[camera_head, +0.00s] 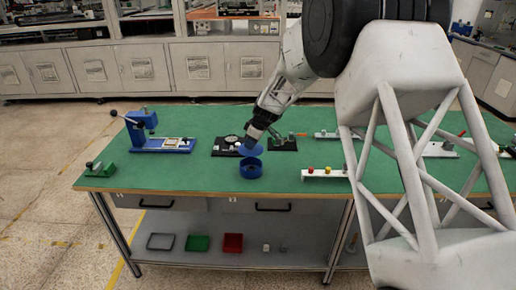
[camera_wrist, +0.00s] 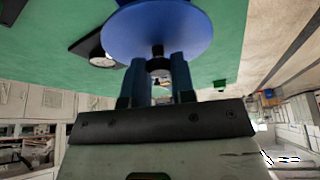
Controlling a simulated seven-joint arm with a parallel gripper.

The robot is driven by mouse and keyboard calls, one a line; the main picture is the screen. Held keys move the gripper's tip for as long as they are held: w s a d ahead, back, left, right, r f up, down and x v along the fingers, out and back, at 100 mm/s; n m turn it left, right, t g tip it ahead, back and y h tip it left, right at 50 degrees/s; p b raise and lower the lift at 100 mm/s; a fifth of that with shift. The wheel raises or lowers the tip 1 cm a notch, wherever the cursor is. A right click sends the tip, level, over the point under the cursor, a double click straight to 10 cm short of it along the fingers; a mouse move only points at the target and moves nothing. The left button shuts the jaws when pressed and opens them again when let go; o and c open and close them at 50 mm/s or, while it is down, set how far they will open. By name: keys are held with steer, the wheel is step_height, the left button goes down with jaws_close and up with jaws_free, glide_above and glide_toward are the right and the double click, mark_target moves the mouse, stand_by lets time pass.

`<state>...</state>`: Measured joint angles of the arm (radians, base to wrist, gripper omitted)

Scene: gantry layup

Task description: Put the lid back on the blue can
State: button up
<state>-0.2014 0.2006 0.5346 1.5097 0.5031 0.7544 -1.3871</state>
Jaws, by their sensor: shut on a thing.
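The blue can (camera_head: 251,169) stands open at the top near the front edge of the green table. My gripper (camera_head: 247,143) is above and slightly behind it. It is shut on the dark knob of the blue lid (camera_head: 248,150), a round disc held tilted just above the can, apart from it as far as I can see. In the wrist view the lid (camera_wrist: 158,32) spans the top middle, with the fingers of my gripper (camera_wrist: 158,68) closed around its knob.
A blue press (camera_head: 148,132) stands at the left of the green table (camera_head: 190,174). A black plate with a dial (camera_head: 229,141) lies behind the can. A white bar with coloured knobs (camera_head: 323,173) is to the right. The tabletop left of the can is clear.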

mark_target(253, 151)
steer(key=shift+f, duration=0.25)
stand_by(0.4)
steer(key=shift+f, duration=2.9)
steer(key=shift+f, duration=0.2)
stand_by(0.8)
steer(key=o, duration=1.5)
steer(key=shift+c, duration=0.2)
steer(key=shift+r, duration=0.15)
steer(key=shift+r, duration=3.3)
jaws_close()
